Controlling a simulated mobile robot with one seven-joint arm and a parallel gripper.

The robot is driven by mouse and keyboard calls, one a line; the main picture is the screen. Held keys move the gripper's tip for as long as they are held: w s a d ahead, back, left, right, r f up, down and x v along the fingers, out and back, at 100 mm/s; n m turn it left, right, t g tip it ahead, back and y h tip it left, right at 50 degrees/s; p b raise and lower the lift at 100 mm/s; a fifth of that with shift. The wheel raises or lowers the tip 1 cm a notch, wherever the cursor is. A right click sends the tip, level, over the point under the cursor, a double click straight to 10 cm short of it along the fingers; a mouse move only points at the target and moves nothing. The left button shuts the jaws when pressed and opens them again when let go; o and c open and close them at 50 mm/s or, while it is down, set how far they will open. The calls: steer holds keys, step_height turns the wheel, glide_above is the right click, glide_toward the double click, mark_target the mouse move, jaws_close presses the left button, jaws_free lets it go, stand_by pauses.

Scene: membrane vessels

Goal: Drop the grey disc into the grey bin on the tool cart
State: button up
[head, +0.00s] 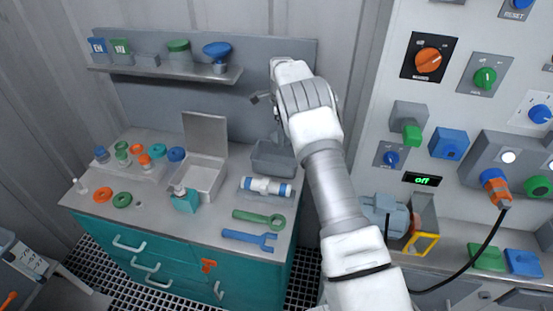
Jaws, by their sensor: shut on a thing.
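My gripper (277,128) hangs just above the grey bin, mostly hidden behind my own wrist and forearm. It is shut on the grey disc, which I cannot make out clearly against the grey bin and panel. The grey bin (270,167) is an open box at the back right of the tool cart's top (165,213). My arm covers part of the view to the bin's right.
Coloured rings stand at left. A shelf (165,70) hangs behind. A control panel (470,120) stands right.

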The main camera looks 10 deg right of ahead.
step_height(320, 180, down, 6)
steer(key=b, duration=0.2)
steer(key=shift+b, duration=0.4)
steer(key=o, duration=1.1)
steer(key=shift+o, duration=0.2)
steer(key=shift+r, duration=0.15)
step_height(320, 180, up, 17)
steer(key=shift+r, duration=0.15)
